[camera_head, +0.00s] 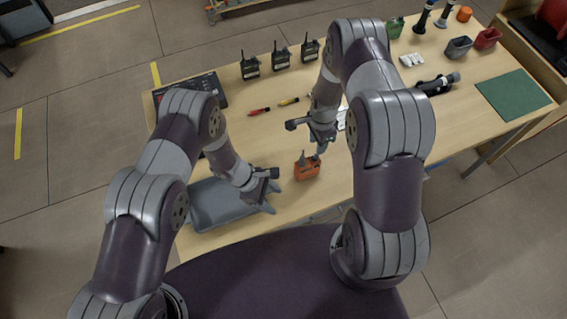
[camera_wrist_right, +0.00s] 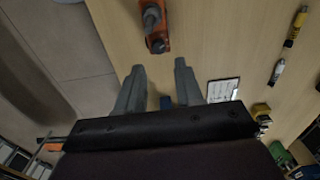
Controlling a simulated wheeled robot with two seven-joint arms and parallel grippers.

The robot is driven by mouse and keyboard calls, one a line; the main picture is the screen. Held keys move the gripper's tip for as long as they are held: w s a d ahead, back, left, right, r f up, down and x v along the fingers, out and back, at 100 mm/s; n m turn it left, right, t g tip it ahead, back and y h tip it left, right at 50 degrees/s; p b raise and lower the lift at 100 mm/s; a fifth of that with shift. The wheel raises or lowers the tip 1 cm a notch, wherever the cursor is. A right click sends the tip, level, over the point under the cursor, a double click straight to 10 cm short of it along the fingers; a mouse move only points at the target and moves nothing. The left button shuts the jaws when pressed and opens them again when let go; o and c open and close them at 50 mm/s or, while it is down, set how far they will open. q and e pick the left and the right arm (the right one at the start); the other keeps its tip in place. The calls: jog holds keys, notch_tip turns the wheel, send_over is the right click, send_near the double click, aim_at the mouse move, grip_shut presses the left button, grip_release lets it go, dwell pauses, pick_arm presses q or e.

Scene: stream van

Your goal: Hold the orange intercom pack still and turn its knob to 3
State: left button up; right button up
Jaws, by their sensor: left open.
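The orange intercom pack (camera_head: 307,170) stands upright on the wooden table near its front edge, with a dark antenna and a knob on top. In the right wrist view the orange pack (camera_wrist_right: 164,30) is seen from above, just beyond my fingertips, with a dark round part on it. My right gripper (camera_head: 321,147) is behind the pack, apart from it. Its two fingers (camera_wrist_right: 160,72) are open with nothing between them. My left gripper (camera_head: 273,193) is open, left of the pack and apart from it. The knob's setting is too small to read.
A grey tray (camera_head: 205,208) lies under my left arm. Several black radios (camera_head: 281,58) stand along the back edge. Red (camera_head: 259,111) and yellow (camera_head: 289,101) pens lie mid-table. A green mat (camera_head: 513,95) is at the right. The table right of the pack is partly hidden by my right arm.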

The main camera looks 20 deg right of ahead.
pick_arm(q)
jog(key=w+d+f+n+t+h, duration=0.1)
jog(key=w+d+f+n+t, duration=0.1)
jog(key=w+d+n, duration=0.1)
pick_arm(e)
jog(key=shift+s+r, duration=0.1)
pick_arm(q)
jog(key=n+t+h, duration=0.2)
jog(key=n, duration=0.2)
send_near(302, 168)
notch_tip(302, 168, down, 4)
jog(key=w, duration=0.1)
pick_arm(e)
jog(key=shift+a, duration=0.15)
pick_arm(q)
jog(key=d, duration=0.1)
jog(key=x, duration=0.9)
jog(key=shift+w+d+f, duration=0.1)
jog(key=shift+w+d, duration=0.2)
